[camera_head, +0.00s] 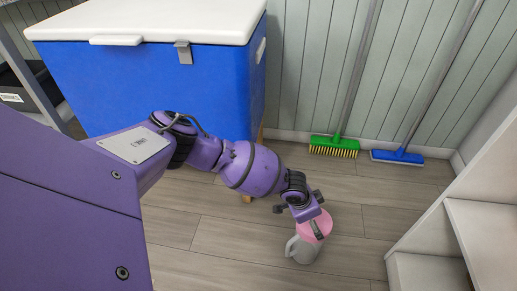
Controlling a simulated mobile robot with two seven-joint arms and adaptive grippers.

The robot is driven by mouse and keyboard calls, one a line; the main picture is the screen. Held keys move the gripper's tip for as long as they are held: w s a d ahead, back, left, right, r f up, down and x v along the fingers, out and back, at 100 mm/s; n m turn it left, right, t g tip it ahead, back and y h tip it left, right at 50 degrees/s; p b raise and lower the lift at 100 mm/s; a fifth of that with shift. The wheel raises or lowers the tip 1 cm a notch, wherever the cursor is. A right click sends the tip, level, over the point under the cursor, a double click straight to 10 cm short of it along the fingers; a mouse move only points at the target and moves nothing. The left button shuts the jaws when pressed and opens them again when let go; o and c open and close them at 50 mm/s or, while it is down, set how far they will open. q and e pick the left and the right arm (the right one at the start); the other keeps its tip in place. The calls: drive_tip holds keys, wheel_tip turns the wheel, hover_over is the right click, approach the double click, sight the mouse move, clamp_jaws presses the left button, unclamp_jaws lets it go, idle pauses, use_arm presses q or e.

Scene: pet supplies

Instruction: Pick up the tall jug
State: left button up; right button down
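The tall jug (304,249) has a grey body, a pink lid and a handle on its left side. It shows low in the head view, right of centre, against the wood floor; I cannot tell whether it touches the floor. My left gripper (308,211) is right over the jug's lid, pointing down, and hides part of the top. The fingers are too small and covered to tell whether they are open or shut on the jug. My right gripper is not in view.
A blue cooler (150,85) with a white lid stands behind my arm. A green broom (335,145) and a blue broom (398,156) lean on the panelled wall. A pale shelf unit (477,222) stands at the right. Open floor lies around the jug.

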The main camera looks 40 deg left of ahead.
use_arm(q)
drive_tip(key=b+x, duration=0.1)
drive_tip(key=x, duration=0.2)
drive_tip(key=shift+w+d, duration=0.1)
drive_tip(key=shift+d, duration=0.05)
drive_tip(key=shift+w+f, duration=0.1)
drive_tip(key=c, duration=1.6)
